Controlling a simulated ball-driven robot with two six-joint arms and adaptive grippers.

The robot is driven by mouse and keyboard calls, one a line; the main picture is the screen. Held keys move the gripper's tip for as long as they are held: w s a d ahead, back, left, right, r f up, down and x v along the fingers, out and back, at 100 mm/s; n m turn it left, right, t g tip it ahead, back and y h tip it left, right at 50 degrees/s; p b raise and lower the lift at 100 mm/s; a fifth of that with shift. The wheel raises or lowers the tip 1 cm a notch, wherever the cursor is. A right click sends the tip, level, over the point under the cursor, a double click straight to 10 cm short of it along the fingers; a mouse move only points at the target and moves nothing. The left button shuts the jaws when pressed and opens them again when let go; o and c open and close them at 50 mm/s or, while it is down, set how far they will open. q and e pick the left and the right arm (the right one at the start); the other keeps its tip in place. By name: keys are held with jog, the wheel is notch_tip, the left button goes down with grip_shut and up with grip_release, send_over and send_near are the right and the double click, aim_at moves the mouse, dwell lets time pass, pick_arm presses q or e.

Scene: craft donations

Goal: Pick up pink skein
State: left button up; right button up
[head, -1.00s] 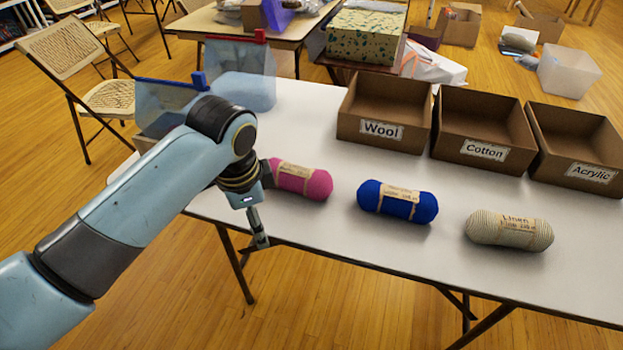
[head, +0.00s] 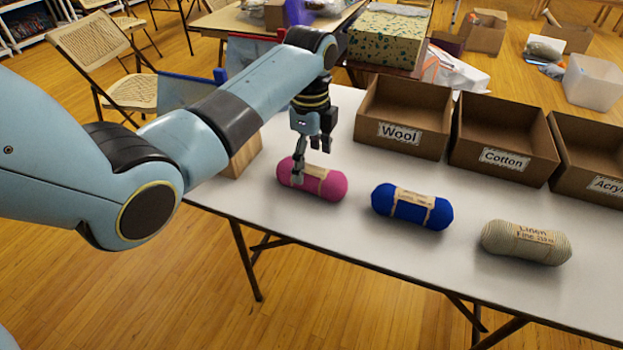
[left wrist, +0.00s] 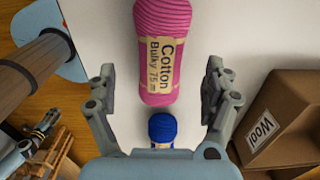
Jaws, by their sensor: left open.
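The pink skein (head: 325,184) lies on the white table in the head view, with a tan paper label around its middle. In the left wrist view the pink skein (left wrist: 163,22) shows its label, which reads "Cotton Bulky". My left gripper (head: 304,160) is above the skein in the head view, pointing down, and partly covers its left part. In the left wrist view my left gripper (left wrist: 160,92) is open, with one finger at each side of the skein and gaps between.
A blue skein (head: 413,206) and a beige linen skein (head: 526,242) lie to the right. Open cardboard boxes labelled Wool (head: 400,134), Cotton (head: 504,158) and Acrylic (head: 600,184) stand behind. A wooden block (head: 240,158) stands left of the pink skein. The table front is clear.

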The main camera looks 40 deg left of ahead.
aim_at(311, 168)
pick_arm(q)
notch_tip(311, 168, down, 5)
jog(key=shift+f+b, duration=0.1)
jog(key=shift+b, duration=0.3)
jog(key=c, duration=1.2)
